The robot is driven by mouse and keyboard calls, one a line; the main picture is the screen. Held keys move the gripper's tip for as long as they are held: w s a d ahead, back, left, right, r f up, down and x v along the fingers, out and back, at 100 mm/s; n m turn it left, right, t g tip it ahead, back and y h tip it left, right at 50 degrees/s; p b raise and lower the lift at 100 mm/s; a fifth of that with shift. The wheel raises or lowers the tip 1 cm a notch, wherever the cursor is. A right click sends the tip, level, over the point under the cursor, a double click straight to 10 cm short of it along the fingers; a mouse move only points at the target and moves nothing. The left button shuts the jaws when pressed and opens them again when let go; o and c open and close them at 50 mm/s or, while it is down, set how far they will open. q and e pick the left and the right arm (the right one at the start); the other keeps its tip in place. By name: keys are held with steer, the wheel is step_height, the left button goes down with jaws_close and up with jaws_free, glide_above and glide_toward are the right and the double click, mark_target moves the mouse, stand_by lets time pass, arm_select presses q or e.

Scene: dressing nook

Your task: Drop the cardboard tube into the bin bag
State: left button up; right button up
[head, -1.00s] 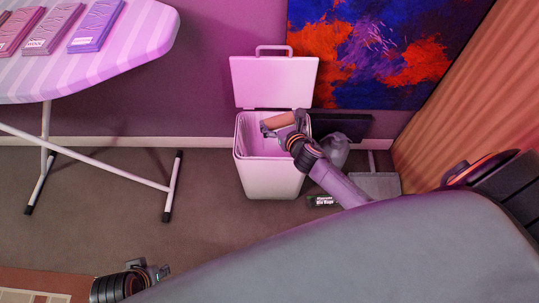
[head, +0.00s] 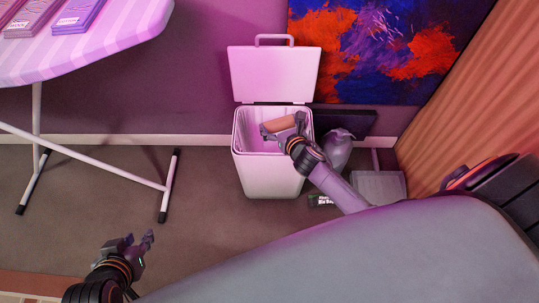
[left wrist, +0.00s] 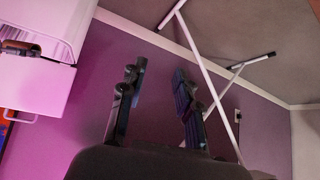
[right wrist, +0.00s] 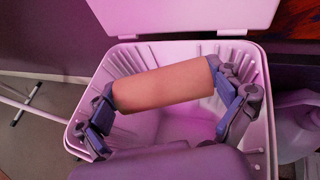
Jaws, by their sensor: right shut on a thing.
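The brown cardboard tube (head: 278,124) is in my right gripper (head: 284,128), above the open top of the white bin (head: 268,174). In the right wrist view the tube (right wrist: 165,86) lies crosswise between the two fingers (right wrist: 168,98), one at each end. The ribbed pale inside of the bin (right wrist: 190,125) shows below it. I cannot tell whether this pale lining is a bin bag. My left gripper (head: 136,243) is open and empty, low at the left; its fingers stand apart in the left wrist view (left wrist: 157,90).
The bin's lid (head: 273,75) stands raised at the back. A grey, bag-like thing (head: 338,150) and a small dark bin-bags box (head: 321,201) are right of the bin. An ironing board (head: 95,40) stands at left, a grey dustpan-like thing (head: 380,187) at right. Floor between is clear.

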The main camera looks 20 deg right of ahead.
steer(key=shift+f+b, duration=0.4)
steer(key=shift+f, duration=0.05)
arm_select(q)
steer(key=w+d+r+t+h, duration=0.1)
steer(key=w+r+t, duration=0.2)
steer(key=w, duration=0.1)
steer(key=shift+w+d+r, duration=0.3)
steer(key=shift+w+d, duration=0.05)
steer(key=shift+d, duration=0.05)
arm_select(e)
steer(key=shift+f, duration=0.1)
steer(key=o, duration=0.4)
steer(key=v, duration=1.2)
arm_select(q)
steer(key=shift+r, duration=0.1)
